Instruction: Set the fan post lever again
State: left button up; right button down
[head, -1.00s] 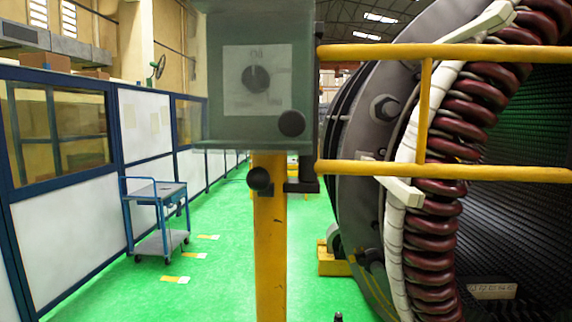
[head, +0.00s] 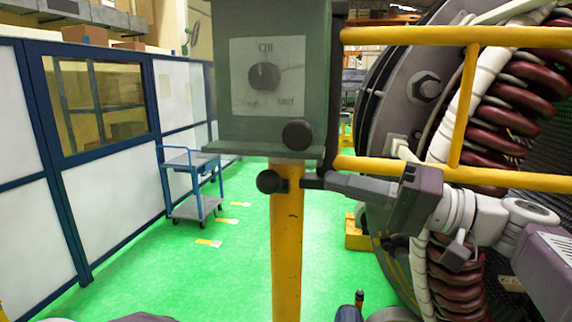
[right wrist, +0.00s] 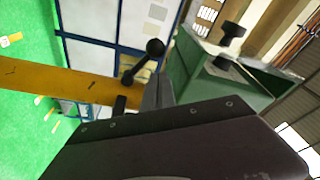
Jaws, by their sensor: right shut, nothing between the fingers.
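The fan post is a yellow upright (head: 287,240) carrying a grey-green control box (head: 268,80). A black ball-ended lever (head: 270,181) sits on the post just below the box, its ball at the post's left side. The right wrist view shows its ball and thin rod (right wrist: 155,47) beside the yellow post (right wrist: 60,85). My right gripper (head: 320,181) reaches in from the right, shut and empty, its fingertips close to the dark fitting right of the post. I cannot tell whether they touch. In the right wrist view the fingers (right wrist: 157,91) point toward the lever. My left gripper is out of view.
The box carries a dial (head: 265,76) with its pointer up and a black knob (head: 297,135) at its lower corner. Yellow rails (head: 400,172) and the stator with red coils (head: 515,115) stand at right. A blue trolley (head: 190,185) stands on open green floor.

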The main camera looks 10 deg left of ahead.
aim_at(275, 184)
jog(key=f+p+x, duration=0.1)
jog(key=p+x, duration=0.4)
jog(key=x, duration=0.4)
jog(key=shift+w+a+r, duration=0.3)
jog(key=shift+a+r, duration=0.05)
jog(key=shift+r, duration=0.1)
notch_tip(275, 184, down, 8)
jog(key=s+n+g+y+b, duration=0.1)
jog(key=n+b, duration=1)
jog(key=b, duration=1.3)
jog(key=shift+s+n+g+y, duration=0.4)
jog(key=shift+s+g, duration=0.2)
jog(key=shift+g, duration=0.4)
